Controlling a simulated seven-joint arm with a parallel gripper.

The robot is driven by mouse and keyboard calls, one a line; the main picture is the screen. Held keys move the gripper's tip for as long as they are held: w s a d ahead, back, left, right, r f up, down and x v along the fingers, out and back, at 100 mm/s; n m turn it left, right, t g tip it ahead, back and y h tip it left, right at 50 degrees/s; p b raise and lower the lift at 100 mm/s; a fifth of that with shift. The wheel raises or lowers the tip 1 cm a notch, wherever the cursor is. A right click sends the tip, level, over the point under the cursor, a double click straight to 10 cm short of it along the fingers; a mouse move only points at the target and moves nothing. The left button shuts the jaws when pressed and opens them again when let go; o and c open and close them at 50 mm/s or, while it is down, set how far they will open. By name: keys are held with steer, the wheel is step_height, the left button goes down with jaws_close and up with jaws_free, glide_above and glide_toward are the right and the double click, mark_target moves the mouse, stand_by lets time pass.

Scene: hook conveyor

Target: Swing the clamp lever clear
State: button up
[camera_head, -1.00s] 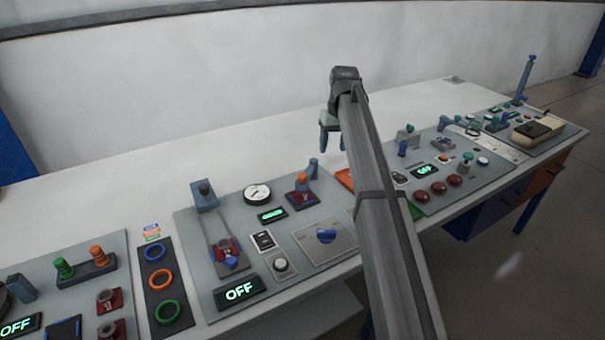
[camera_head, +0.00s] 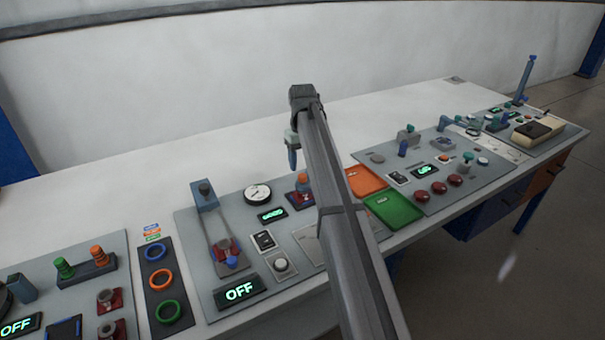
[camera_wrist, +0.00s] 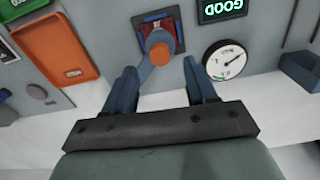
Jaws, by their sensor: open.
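The clamp lever, a blue arm with an orange knob (camera_wrist: 159,52), shows in the wrist view between my open fingers. It stands on a dark plate with red parts (camera_wrist: 153,23). In the head view its orange knob (camera_head: 303,178) shows just left of my arm, which hides part of the fixture. My gripper (camera_head: 293,158) hangs above and behind the knob, pointing down. In the wrist view my gripper (camera_wrist: 160,68) is open and empty, one finger on each side of the lever. I cannot tell whether a finger touches it.
A round gauge (camera_head: 257,194) and a lit GOOD display (camera_wrist: 222,9) are close to the lever. An orange tray (camera_head: 366,181) and a green tray (camera_head: 393,209) lie right of my arm. The white table behind the panels is clear.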

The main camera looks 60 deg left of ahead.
mark_target(302, 176)
steer(key=shift+f, duration=2.55)
steer(key=shift+c, duration=0.4)
jaws_close()
